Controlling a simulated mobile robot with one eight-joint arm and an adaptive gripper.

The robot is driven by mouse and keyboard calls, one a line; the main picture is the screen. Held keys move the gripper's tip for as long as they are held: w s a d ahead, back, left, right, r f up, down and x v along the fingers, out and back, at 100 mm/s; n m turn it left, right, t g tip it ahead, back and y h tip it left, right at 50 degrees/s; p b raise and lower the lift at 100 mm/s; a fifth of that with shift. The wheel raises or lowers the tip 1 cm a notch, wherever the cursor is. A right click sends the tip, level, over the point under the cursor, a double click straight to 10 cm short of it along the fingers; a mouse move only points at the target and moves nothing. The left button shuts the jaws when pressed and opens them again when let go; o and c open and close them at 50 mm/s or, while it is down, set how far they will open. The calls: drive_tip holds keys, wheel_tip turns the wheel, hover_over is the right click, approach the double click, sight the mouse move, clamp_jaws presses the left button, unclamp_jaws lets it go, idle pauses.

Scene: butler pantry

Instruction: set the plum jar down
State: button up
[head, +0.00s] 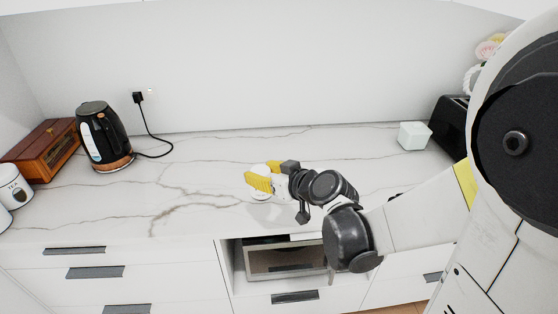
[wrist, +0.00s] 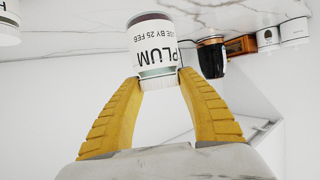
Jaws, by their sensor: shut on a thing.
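The plum jar (wrist: 153,45) is a small white-labelled jar with dark print and a dark end. Its label reads upside down in the wrist view, where the counter lies along the top of the picture. My gripper (wrist: 160,82) is shut on the jar, with one yellow finger on each side of its lighter end. In the head view my gripper (head: 263,178) is over the middle of the counter, low and near its front. There the fingers partly hide the small white shapes beside them. I cannot tell whether the jar touches the counter.
Part of another white jar (wrist: 8,28) shows at the wrist view's left edge. A black kettle (head: 103,138), wooden box (head: 45,150) and tea canister (head: 14,187) stand at left. A pale block (head: 414,136) and black toaster (head: 450,122) stand at right. The marble counter (head: 190,165) has free room.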

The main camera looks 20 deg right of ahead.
drive_tip(key=w+d+m+h+p, duration=0.1)
drive_tip(key=w+d, duration=0.3)
drive_tip(key=d, duration=0.7)
drive_tip(key=w+d+m+h+p, duration=0.15)
drive_tip(key=w+d, duration=0.25)
drive_tip(key=d, duration=0.7)
drive_tip(key=w+d+m+h+p, duration=0.1)
drive_tip(key=w+d+h, duration=0.15)
drive_tip(key=d, duration=0.85)
drive_tip(key=shift+t+y, duration=0.3)
drive_tip(key=shift+y, duration=0.1)
drive_tip(key=shift+w+a+f+b, duration=0.55)
drive_tip(key=shift+a+f+b, duration=0.3)
drive_tip(key=shift+a+f, duration=0.95)
drive_tip(key=shift+w+a+f+b, duration=0.5)
drive_tip(key=shift+a+f+b, duration=0.3)
drive_tip(key=shift+a+f, duration=0.95)
drive_tip(key=shift+w+a+f+b, duration=0.55)
drive_tip(key=shift+a+f+b, duration=0.3)
drive_tip(key=shift+a+f, duration=0.95)
drive_tip(key=shift+a+r, duration=0.1)
drive_tip(key=o, duration=1.3)
